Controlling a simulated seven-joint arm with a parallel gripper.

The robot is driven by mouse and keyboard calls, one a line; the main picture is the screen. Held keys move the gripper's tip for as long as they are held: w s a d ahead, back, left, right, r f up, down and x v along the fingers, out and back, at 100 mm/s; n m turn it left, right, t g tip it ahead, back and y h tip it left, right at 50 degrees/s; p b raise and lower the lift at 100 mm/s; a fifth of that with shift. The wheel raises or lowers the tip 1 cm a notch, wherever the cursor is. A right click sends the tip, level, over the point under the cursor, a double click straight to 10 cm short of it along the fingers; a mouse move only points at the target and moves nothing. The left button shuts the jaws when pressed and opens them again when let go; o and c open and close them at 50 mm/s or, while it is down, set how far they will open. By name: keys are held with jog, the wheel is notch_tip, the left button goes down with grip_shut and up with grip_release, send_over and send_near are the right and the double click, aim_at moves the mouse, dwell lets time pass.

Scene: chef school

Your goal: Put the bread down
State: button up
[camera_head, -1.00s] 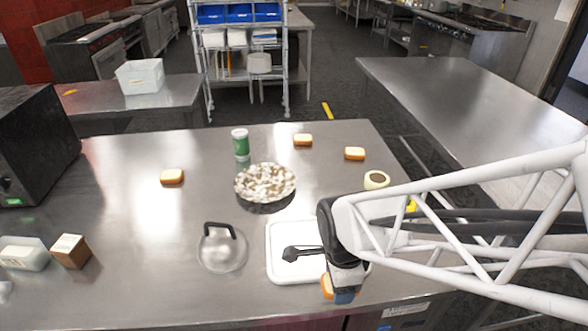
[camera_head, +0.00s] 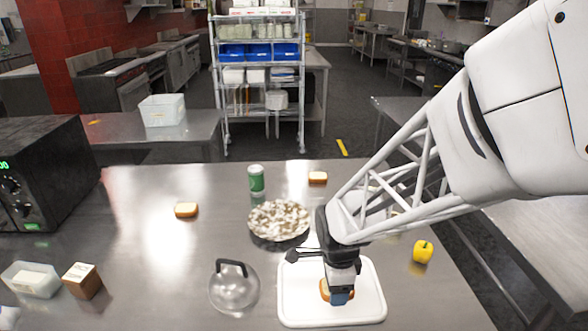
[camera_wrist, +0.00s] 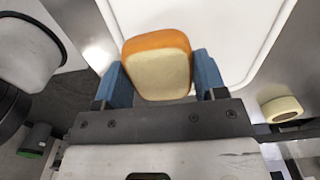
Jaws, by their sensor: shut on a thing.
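My gripper (camera_head: 340,296) is shut on a slice of bread (camera_wrist: 158,68) with an orange-brown crust. In the wrist view the blue fingers press its two sides. In the head view the bread (camera_head: 325,289) shows partly behind the fingers, over the white cutting board (camera_head: 362,308). I cannot tell whether the bread touches the board. Other bread pieces lie on the steel table: one at the left (camera_head: 186,210) and one at the back (camera_head: 317,178).
A glass lid (camera_head: 233,290) lies left of the board, and a patterned round dish (camera_head: 278,221) stands behind it. A green can (camera_head: 256,180) is further back. The table's left middle is clear.

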jog(key=shift+w+a+f, duration=0.1)
jog(key=shift+w+a, duration=0.05)
jog(key=shift+w, duration=1)
jog(key=shift+w+a+f, duration=0.1)
jog(key=shift+w+a, duration=0.05)
jog(key=shift+w, duration=0.95)
jog(key=shift+f, duration=0.15)
jog(key=shift+f, duration=1.6)
jog(key=shift+f, duration=0.15)
jog(key=o, duration=0.9)
notch_tip(320, 180, up, 12)
jog(key=shift+r, duration=0.15)
